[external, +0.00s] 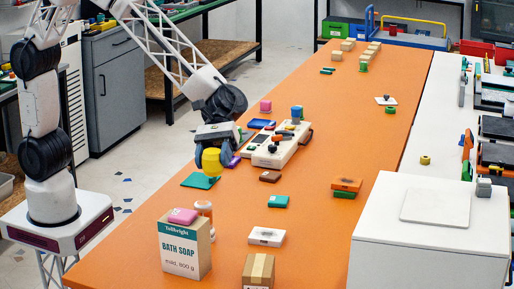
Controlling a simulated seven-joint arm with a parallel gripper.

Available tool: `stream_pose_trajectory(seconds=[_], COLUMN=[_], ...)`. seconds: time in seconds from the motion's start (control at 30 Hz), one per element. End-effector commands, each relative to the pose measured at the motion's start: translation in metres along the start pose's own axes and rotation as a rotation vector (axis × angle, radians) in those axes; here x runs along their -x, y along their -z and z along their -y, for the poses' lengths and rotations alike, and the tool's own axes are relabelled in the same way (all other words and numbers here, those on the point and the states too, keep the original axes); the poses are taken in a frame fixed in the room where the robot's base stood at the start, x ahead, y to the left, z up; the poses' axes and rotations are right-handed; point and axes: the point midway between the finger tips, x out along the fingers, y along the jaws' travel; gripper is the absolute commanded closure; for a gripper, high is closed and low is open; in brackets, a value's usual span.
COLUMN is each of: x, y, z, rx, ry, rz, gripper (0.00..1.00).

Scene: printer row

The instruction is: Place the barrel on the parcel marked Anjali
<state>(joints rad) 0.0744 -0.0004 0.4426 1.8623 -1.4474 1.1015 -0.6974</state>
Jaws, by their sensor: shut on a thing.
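My gripper (210,150) is shut on a yellow, rounded barrel (212,163) and holds it near the left edge of the orange table, by a flat green piece. The fingers partly hide its upper part. A brown cardboard parcel (258,268) with a tape strip stands at the table's front; its label is cut off by the picture edge. Several small cardboard parcels (372,50) stand at the far end. I cannot read a name on any parcel, so I cannot tell which is marked Anjali.
A bath soap box (184,250) with a pink piece on top and an orange-white bottle (205,215) stand front left. A white device (277,145) lies right of my gripper. Small coloured blocks are scattered about. A white cabinet (430,240) borders the right; the right-centre table is mostly clear.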

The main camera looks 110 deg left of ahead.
Motion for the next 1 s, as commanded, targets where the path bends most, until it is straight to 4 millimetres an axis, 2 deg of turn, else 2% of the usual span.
stream_pose_trajectory(seconds=[0.1, 0.3, 0.5, 0.73, 1.0], x=[-0.020, -0.054, -0.084, -0.107, -0.121], y=[0.004, 0.010, 0.013, 0.018, 0.053], z=[-0.027, -0.067, -0.099, -0.120, -0.112], rx=[0.003, 0.009, 0.011, 0.017, 0.018], ry=[-0.004, -0.013, -0.020, -0.026, -0.026], rz=[0.000, 0.001, 0.004, 0.004, 0.004], gripper=[0.68, 0.68, 0.68, 0.68, 0.68])
